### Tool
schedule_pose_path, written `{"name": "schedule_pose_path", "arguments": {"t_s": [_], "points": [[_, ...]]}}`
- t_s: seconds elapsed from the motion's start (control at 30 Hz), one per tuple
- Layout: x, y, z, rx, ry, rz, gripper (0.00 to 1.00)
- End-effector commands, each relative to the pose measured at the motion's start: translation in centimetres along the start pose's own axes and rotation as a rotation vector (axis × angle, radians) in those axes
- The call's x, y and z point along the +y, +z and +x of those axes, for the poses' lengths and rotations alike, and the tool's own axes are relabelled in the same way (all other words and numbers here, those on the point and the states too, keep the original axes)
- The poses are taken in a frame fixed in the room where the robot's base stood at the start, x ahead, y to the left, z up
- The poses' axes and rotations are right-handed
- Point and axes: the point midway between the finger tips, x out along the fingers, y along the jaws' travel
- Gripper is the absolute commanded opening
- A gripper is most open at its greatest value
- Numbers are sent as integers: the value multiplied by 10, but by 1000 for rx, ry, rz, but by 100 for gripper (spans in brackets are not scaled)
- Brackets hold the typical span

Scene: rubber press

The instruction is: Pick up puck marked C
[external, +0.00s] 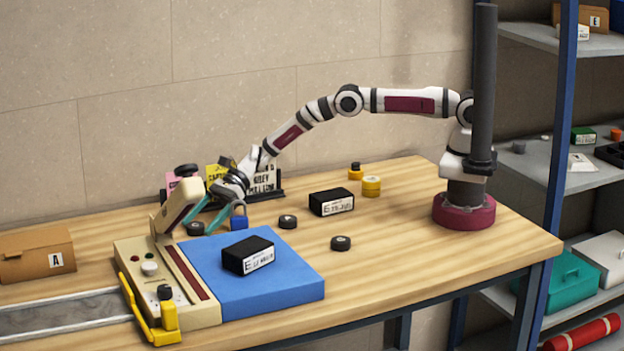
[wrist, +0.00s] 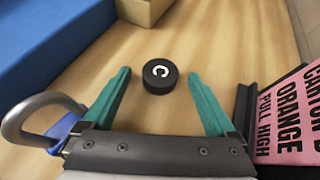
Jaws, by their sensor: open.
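The puck marked C (wrist: 160,76) is a small black disc with a white C on top. It lies flat on the wooden table. In the wrist view it appears between the tips of my gripper's two teal fingers (wrist: 158,74), with a gap on each side. My gripper is open and empty. In the external view my gripper (external: 198,222) reaches low over the back of the table, and a dark puck (external: 195,229) shows at its fingertips. The letter cannot be read from there.
A blue padlock (external: 239,222) stands close to my gripper. A pink sign (wrist: 290,115) stands right in the wrist view. The blue mat (external: 290,290) and the cream press (external: 135,262) lie nearby. Other dark pucks (external: 288,222) (external: 340,243) and a black box (external: 331,202) lie to the right.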

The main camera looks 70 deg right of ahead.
Motion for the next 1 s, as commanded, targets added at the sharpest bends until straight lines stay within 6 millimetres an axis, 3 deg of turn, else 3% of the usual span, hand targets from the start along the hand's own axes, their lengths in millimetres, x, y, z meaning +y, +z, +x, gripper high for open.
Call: {"name": "schedule_pose_path", "arguments": {"t_s": [0.07,0.53,0.8,1.0], "points": [[0,0,0,0,0,0,88],[0,0,0,0,1,0,4],[0,5,-3,0,0,0,2],[0,50,-28,-2,0,-4,2]]}}
